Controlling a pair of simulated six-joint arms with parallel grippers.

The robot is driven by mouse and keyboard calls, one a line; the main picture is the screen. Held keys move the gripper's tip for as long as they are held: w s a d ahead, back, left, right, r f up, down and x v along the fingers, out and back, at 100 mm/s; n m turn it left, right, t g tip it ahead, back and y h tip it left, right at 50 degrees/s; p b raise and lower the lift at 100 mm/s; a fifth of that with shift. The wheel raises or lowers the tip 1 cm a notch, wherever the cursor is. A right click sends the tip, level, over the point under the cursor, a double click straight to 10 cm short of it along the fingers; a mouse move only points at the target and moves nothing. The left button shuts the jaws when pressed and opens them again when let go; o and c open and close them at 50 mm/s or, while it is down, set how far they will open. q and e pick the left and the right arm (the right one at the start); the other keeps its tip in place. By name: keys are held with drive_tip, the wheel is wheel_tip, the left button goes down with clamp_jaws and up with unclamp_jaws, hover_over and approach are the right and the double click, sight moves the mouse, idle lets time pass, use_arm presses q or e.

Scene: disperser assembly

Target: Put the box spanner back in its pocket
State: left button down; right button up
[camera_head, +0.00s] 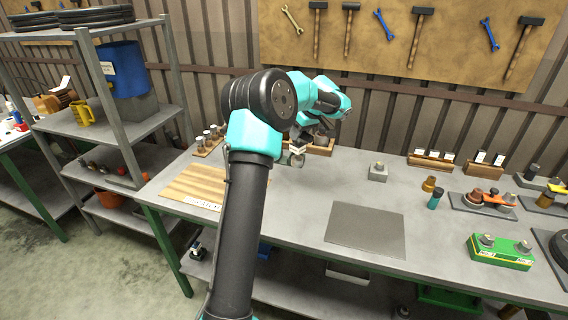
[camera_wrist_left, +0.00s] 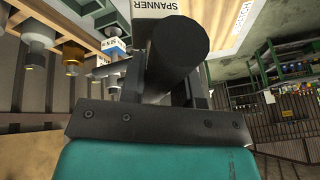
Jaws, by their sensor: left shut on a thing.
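My left gripper (camera_head: 297,152) is over the back of the workbench. It also shows in the left wrist view (camera_wrist_left: 178,75), shut on a dark round bar, which I take to be the box spanner (camera_wrist_left: 180,45). The spanner's far end is hidden, and in the head view the gripper is too small to show how it sits. A white label reading SPANNER (camera_wrist_left: 160,7) is just beyond the bar in the wrist view. A wooden holder (camera_head: 322,148) stands behind the gripper in the head view; I cannot tell whether the spanner touches the pocket. My right gripper is not in view.
A wooden rack with several metal pieces (camera_head: 208,140) stands left of the gripper. A small grey block (camera_head: 378,173) stands to its right. A wooden board (camera_head: 190,186) and a grey mat (camera_head: 365,230) lie on the bench (camera_head: 310,205). Bare bench top separates them.

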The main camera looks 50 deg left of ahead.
sight(299, 141)
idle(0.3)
use_arm(q)
drive_tip(key=m, duration=0.1)
drive_tip(key=f+m+t, duration=0.1)
drive_tip(key=m, duration=0.1)
drive_tip(key=a+f+m+t, duration=0.1)
drive_tip(key=m, duration=0.1)
drive_tip(key=shift+f, duration=0.15)
drive_tip(key=m+t, duration=0.1)
drive_tip(key=f+m, duration=0.1)
drive_tip(key=m, duration=0.1)
drive_tip(key=shift+d+f+m+t, duration=0.1)
drive_tip(key=shift+f+m+t, duration=0.05)
drive_tip(key=shift+m+t, duration=0.2)
drive_tip(key=m+t, duration=0.1)
drive_tip(key=m, duration=0.1)
drive_tip(key=f+m, duration=0.1)
drive_tip(key=m, duration=0.1)
drive_tip(key=shift+d+f+t, duration=0.1)
drive_tip(key=shift+d+t, duration=0.25)
drive_tip(key=w+a+f, duration=0.1)
drive_tip(key=w+a, duration=0.9)
drive_tip(key=a, duration=0.1)
drive_tip(key=shift+w+a+f, duration=0.15)
drive_tip(key=shift+a+f, duration=0.1)
drive_tip(key=shift+a, duration=0.1)
